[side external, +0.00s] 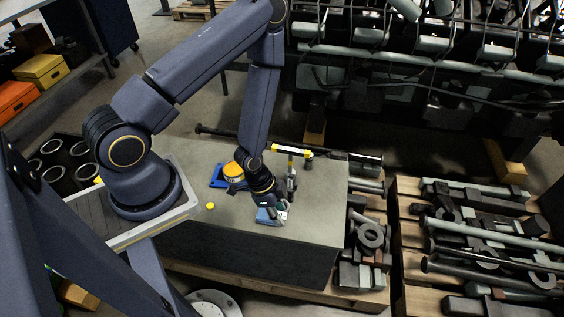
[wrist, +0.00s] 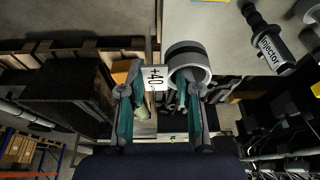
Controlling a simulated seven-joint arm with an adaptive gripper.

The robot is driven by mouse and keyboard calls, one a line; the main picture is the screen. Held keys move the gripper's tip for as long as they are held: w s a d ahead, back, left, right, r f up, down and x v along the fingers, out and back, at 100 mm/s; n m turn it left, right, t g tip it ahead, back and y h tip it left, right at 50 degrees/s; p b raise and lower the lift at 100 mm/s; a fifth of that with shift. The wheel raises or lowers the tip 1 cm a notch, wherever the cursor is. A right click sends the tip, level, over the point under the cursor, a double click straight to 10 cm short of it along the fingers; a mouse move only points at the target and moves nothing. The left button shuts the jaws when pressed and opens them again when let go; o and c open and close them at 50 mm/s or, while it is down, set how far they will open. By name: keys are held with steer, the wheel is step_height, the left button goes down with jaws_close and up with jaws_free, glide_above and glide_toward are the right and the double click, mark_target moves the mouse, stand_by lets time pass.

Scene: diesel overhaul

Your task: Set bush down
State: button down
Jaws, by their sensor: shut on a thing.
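The bush (wrist: 188,55), a light grey ring with a dark inside, shows in the wrist view at the right fingertip of my gripper (wrist: 160,72). A white tag marked +40 (wrist: 154,78) is beside it, between the fingertips. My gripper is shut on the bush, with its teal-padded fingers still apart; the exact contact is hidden. In the side view my gripper (side external: 269,205) is low over the front right part of the bench top (side external: 315,220). A small blue-grey piece (side external: 268,217) and a white piece (side external: 282,214) show there. I cannot tell whether the bush touches the bench.
A dark injector (wrist: 266,40), labelled so, is close by in the wrist view. An upright tool with a yellow-ended bar (side external: 292,151) stands behind my gripper. A yellow-orange round container (side external: 233,170) and a yellow knob (side external: 210,206) are leftward. Pallets of metal parts (side external: 480,235) lie right.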

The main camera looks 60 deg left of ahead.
steer(key=s, duration=0.2)
glide_above(317, 228)
steer(key=s, duration=0.2)
steer(key=shift+m, duration=0.3)
steer(key=f, duration=0.5)
steer(key=a+f, duration=0.1)
steer(key=f, duration=0.2)
steer(key=shift+w+f, duration=0.2)
steer(key=shift+w, duration=0.05)
steer(key=shift+a+x, duration=0.15)
steer(key=shift+x, duration=0.8)
steer(key=shift+a+x, duration=0.1)
steer(key=shift+x, duration=0.8)
steer(key=shift+s+f, duration=0.1)
steer(key=c, duration=0.8)
jaws_free()
